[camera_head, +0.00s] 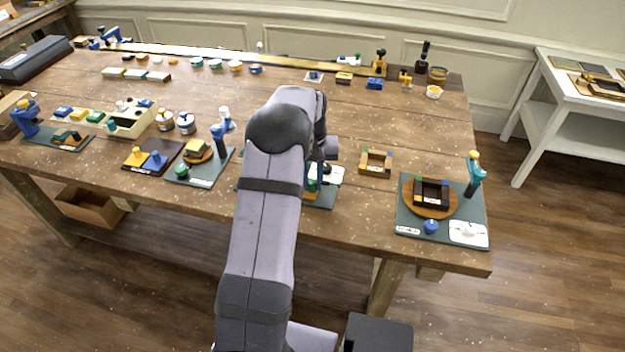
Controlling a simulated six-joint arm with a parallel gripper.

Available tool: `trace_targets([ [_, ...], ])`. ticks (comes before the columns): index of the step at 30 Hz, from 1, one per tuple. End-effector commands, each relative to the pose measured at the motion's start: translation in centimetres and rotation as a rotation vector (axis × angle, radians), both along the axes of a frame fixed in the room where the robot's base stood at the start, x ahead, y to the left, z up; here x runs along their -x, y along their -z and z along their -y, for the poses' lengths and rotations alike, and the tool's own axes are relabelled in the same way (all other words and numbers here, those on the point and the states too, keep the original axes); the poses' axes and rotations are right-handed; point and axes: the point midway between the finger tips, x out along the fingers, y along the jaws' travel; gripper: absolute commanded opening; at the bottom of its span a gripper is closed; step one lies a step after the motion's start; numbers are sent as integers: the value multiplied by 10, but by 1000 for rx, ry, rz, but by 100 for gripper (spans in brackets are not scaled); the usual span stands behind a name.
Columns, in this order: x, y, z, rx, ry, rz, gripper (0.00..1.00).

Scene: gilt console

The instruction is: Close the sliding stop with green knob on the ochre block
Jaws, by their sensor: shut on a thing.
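My gripper (321,171) is small and mostly hidden behind my own arm, low over a dark green base plate (321,196) near the front middle of the table. It is shut on a small part at that station; the part itself is largely covered, and I take it to be the green knob. A small patch of ochre and green (312,184) shows just below the gripper, beside the arm. The outline of the ochre block and the position of its sliding stop cannot be made out.
To the left stands a plate (212,172) with an olive block on a round base. To the right are a small wooden frame (376,162) and a plate (408,213) with a turntable and a teal upright. The table's front edge is close below the gripper.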

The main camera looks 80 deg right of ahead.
Motion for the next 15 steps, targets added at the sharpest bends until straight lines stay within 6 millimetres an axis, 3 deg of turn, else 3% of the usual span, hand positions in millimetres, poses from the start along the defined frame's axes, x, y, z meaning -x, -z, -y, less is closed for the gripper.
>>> trace_targets([
  [9,-62,-1,1,2,-6,1,0],
  [15,-81,-1,1,3,-1,1,0],
])
